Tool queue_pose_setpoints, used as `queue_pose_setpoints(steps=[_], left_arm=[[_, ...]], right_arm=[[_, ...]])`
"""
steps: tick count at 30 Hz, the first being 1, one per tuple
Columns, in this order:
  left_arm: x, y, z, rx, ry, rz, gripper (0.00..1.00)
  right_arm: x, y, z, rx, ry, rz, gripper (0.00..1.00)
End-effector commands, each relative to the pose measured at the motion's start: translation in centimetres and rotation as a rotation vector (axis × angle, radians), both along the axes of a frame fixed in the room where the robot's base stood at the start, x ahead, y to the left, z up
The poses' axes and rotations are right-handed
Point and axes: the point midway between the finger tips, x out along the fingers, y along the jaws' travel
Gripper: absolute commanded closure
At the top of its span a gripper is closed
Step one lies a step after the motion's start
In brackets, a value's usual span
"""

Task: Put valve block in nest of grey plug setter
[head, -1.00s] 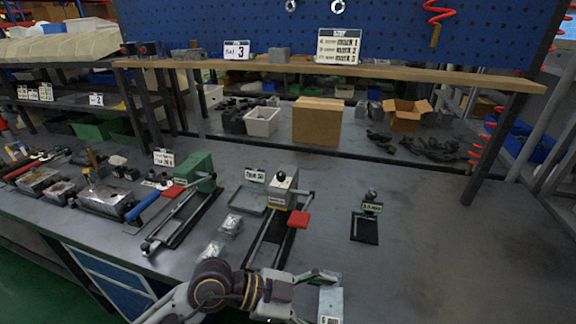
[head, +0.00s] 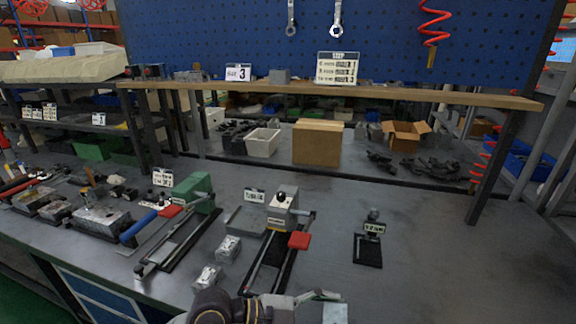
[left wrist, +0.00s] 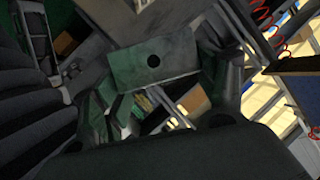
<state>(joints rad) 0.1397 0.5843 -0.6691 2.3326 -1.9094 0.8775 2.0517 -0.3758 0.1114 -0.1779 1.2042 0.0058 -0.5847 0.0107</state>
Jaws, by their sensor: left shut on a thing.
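The grey plug setter (head: 283,211) stands mid-bench, with a grey head, black knob, red-ended lever and dark base rails running toward me. My left gripper (head: 322,303) is at the bottom edge of the head view, to the right of the setter's near end. It is shut on a grey valve block (head: 334,314), partly cut off by the frame. In the left wrist view the held block (left wrist: 153,60) shows a flat face with one dark round hole, between the fingers. The setter's nest cannot be made out clearly. My right gripper is not in view.
Two more metal blocks (head: 229,248) (head: 207,277) lie left of the grey setter. A green setter (head: 196,190) with a red-ended lever stands farther left. A small black stand (head: 369,248) is to the right. The bench at far right is clear.

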Motion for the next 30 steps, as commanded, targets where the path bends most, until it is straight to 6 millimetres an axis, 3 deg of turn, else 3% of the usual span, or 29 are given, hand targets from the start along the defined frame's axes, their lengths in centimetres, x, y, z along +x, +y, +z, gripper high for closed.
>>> queue_pose_setpoints(steps=[15,23,30], left_arm=[[0.2,0.2,-0.5,-0.001,0.001,0.043,0.65],[4.7,3.0,1.2,-0.003,-0.004,0.176,0.65],[8.9,6.7,3.2,-0.003,-0.002,0.306,0.65]], right_arm=[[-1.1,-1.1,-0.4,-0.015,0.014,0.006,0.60],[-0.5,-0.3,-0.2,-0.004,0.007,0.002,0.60],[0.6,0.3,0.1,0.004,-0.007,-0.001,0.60]])
